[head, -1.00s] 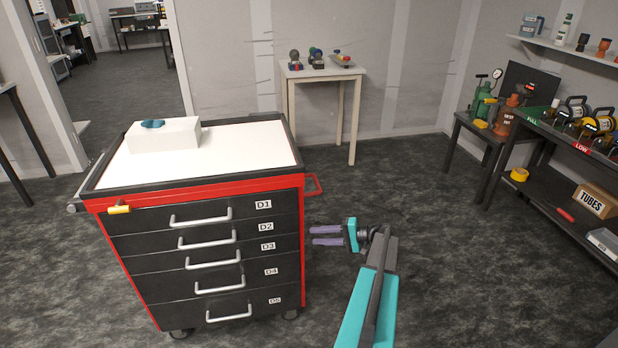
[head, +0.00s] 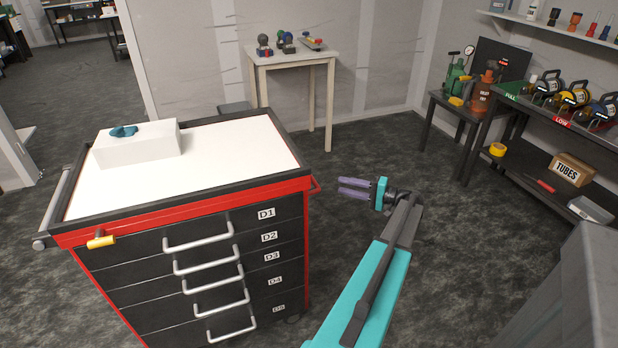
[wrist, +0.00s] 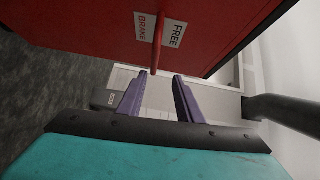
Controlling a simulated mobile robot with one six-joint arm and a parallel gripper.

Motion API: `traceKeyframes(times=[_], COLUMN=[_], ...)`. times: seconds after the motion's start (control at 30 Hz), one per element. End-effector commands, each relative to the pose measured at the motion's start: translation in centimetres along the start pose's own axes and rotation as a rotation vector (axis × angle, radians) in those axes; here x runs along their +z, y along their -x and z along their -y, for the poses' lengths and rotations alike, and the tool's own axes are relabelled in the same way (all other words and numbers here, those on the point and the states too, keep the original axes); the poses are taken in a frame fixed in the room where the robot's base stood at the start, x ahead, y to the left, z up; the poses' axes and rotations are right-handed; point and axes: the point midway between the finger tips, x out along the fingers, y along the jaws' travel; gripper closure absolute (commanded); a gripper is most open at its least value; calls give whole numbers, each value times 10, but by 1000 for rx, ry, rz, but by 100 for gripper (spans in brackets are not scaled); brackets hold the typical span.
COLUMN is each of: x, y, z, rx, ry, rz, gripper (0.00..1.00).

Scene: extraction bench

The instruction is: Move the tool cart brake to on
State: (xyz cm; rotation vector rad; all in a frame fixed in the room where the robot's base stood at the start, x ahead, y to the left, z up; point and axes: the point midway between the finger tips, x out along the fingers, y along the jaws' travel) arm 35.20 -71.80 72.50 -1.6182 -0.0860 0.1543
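The tool cart (head: 280,194) is black and red with a white top, and stands at left in the head view. In the wrist view its red side panel (wrist: 85,30) carries a BRAKE label (wrist: 147,27) and a FREE label (wrist: 175,35). A thin red lever (wrist: 157,45) stands between the labels, its tip close to the gap between my fingertips. A red bar (head: 314,185) sticks out of the cart's right side. My gripper (head: 340,188) is open and empty, right of the cart, its purple fingers (wrist: 160,77) pointing at it. The fingers do not visibly touch the lever.
A white box (head: 140,150) with a blue item lies on the cart top. A yellow grip (head: 101,242) sits at the front left corner. A small table (head: 290,58) stands behind, a dark bench (head: 560,120) at right. A grey block (head: 570,290) fills the bottom right. Floor between is clear.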

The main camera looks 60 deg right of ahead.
Motion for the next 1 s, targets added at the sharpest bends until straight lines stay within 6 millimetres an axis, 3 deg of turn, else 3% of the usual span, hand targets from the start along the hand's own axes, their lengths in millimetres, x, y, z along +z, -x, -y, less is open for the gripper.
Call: traceKeyframes(times=[0.47, 1.0], x=[0, 0], y=[-7, -76], z=[0, 0], rx=[0, 0], ry=[-1, -2], rz=[0, 1], gripper=[68, 68])
